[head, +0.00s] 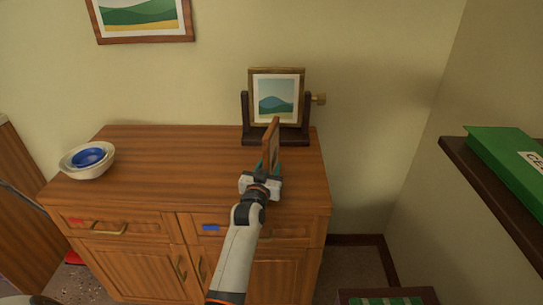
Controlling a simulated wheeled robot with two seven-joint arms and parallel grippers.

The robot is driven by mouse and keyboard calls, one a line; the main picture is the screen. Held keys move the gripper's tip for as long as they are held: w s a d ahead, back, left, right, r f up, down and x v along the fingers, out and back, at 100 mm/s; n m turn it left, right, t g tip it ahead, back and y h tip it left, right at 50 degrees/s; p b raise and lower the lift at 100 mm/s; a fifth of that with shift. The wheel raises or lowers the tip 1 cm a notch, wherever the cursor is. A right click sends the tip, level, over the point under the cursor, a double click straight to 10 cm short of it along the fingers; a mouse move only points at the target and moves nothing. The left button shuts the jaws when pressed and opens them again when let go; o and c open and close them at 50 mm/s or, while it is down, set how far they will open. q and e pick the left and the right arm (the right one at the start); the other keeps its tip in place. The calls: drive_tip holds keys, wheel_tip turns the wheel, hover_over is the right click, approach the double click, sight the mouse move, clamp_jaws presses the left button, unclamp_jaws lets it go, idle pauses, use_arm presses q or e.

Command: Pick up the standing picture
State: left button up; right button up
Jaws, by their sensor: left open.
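A small picture with a gold-brown frame and a green-blue hill scene (276,97) stands upright in a dark wooden stand (246,118) at the back right of the wooden cabinet. A brass knob (319,99) sticks out on its right side. A thin brown-framed panel (269,147), seen almost edge-on, stands upright in front of it. My left gripper (268,170) is open at the lower part of this panel, its fingertips partly hidden. I cannot tell whether they touch it. My right gripper is not in view.
The wooden cabinet top (180,155) is clear in the middle. White and blue nested bowls (87,160) sit at its left end. A landscape picture (145,20) hangs on the wall. A dark shelf (490,190) with a green box (507,160) juts in at right.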

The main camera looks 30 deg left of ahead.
use_arm(q)
drive_tip(key=shift+x, duration=1.15)
clamp_jaws()
